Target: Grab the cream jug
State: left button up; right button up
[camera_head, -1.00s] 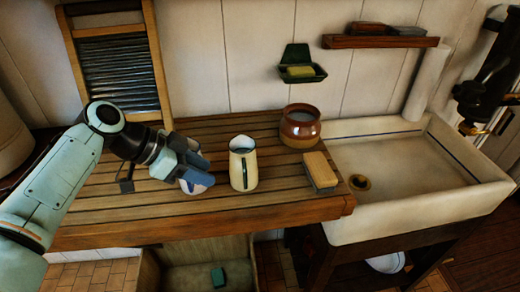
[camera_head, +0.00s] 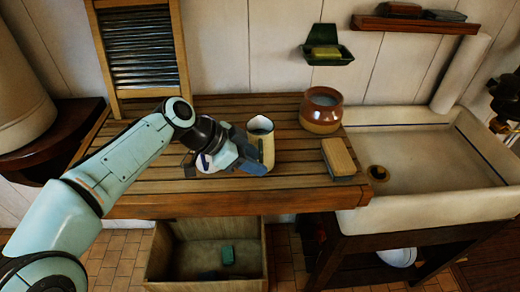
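The cream jug (camera_head: 261,140) stands upright on the slatted wooden draining board (camera_head: 148,203), left of the brown pot. My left gripper (camera_head: 255,165) is at the jug's front left side, its blue fingers covering the jug's lower part and handle. I cannot tell whether the fingers touch the jug or close on it. My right gripper is not in view.
A brown and cream pot (camera_head: 321,109) and a scrubbing brush (camera_head: 338,157) stand right of the jug. The sink (camera_head: 425,165) is further right. A washboard (camera_head: 141,50) leans behind on the left. A wooden crate (camera_head: 158,258) with a green block (camera_head: 228,255) is below.

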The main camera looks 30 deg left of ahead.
pick_arm(q)
jog(key=x, duration=0.2)
jog(key=shift+w+d+f, duration=0.15)
jog(key=shift+f, duration=0.05)
grip_shut()
jog(key=shift+r, duration=0.2)
